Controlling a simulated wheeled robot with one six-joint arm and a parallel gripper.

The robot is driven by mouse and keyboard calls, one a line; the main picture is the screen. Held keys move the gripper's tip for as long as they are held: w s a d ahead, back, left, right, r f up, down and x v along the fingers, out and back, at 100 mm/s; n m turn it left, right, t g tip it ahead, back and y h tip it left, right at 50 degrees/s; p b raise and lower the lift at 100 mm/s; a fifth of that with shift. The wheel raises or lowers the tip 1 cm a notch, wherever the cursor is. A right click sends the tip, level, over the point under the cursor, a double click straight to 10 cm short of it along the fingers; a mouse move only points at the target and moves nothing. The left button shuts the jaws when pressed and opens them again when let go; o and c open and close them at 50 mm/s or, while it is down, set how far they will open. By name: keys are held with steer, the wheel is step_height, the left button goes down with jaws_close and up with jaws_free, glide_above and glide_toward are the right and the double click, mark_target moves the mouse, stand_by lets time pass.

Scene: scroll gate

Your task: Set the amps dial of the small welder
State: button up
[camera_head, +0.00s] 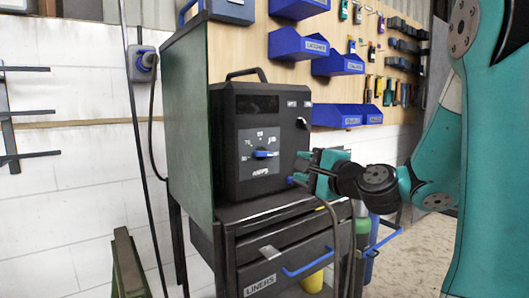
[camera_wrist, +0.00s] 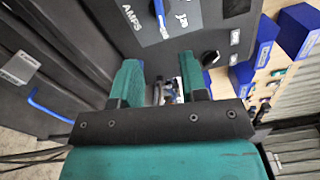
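The small welder (camera_head: 228,150) is a black box with a top handle, standing on a dark cart. Its amps dial (camera_head: 265,154) is a blue knob on a grey panel, lying about level; which end points is too small to tell. In the wrist view the blue dial (camera_wrist: 160,17) is partly seen beyond the fingers, beside the word AMPS. My gripper (camera_head: 303,169) is at the right of the welder's front, to the right of and a little lower than the dial. In the wrist view my gripper (camera_wrist: 160,82) has its two green fingers apart, with no dial between them.
A black knob or switch (camera_wrist: 210,57) shows on the welder's face. The cart has a drawer labelled LINERS with a blue handle (camera_head: 307,262). A pegboard with blue bins (camera_head: 338,116) stands behind. A cable hangs below my gripper. The wall at left is mostly bare.

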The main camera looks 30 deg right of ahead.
mark_target(264, 154)
steer(key=w+p, duration=0.4)
steer(key=w, duration=0.1)
steer(key=w+p, duration=0.7)
steer(key=w, duration=0.2)
steer(key=shift+w+a+r+p, duration=0.1)
steer(key=shift+w+a+p, duration=0.2)
steer(key=shift+a+p, duration=0.1)
steer(key=shift+w+d, duration=0.1)
steer(key=shift+w, duration=0.3)
steer(key=shift+c, duration=0.2)
jaws_close()
